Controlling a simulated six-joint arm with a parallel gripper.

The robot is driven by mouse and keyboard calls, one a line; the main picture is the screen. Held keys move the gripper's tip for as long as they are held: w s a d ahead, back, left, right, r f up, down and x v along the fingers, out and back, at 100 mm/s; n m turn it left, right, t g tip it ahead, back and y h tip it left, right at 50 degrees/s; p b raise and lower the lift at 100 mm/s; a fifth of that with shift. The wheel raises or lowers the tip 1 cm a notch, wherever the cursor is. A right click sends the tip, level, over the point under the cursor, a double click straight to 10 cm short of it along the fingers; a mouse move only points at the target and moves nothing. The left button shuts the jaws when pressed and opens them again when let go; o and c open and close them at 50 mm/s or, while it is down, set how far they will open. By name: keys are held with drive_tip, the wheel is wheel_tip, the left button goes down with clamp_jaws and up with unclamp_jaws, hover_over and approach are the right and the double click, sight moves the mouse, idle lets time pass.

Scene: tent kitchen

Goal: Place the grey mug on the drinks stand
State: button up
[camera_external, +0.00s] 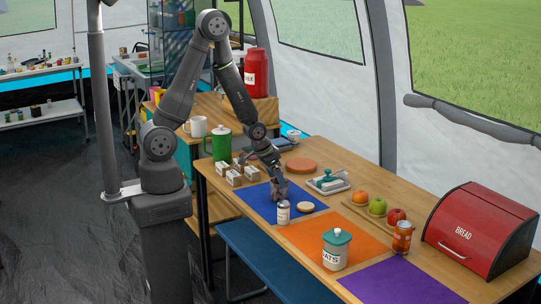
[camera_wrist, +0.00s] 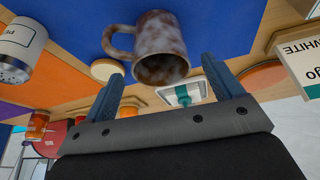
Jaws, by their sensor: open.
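The grey mug (camera_wrist: 156,45), mottled grey-brown with its handle to the left, shows in the wrist view over the blue mat (camera_wrist: 230,25). Its open mouth faces the camera. My gripper (camera_wrist: 163,70) is open, with its two blue-grey fingers apart on either side of the mug's mouth in the picture; I cannot tell whether they touch it. In the external view my gripper (camera_external: 278,186) is low over the blue mat (camera_external: 258,200), and the mug is hard to tell apart from it. I cannot tell for sure which surface is the drinks stand.
A white mug (camera_external: 196,127) is farther back. The oats jar (camera_external: 336,249) and bread bin (camera_external: 480,230) stand to the right.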

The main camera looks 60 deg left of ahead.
drive_tip(key=v, duration=0.6)
drive_tip(key=shift+r, duration=0.4)
drive_tip(key=shift+s+r, duration=0.2)
drive_tip(key=shift+s, duration=0.05)
drive_tip(key=c, duration=1.1)
drive_tip(key=shift+o, duration=0.2)
drive_tip(key=n+g+h, duration=0.2)
drive_tip(key=n+g, duration=0.6)
drive_tip(key=n, duration=0.4)
approach(276, 190)
drive_tip(key=x, duration=0.6)
drive_tip(key=shift+s+a+f, duration=0.1)
drive_tip(key=shift+a+f, duration=0.1)
drive_tip(key=shift+f, duration=0.05)
drive_tip(key=shift+x, duration=3.05)
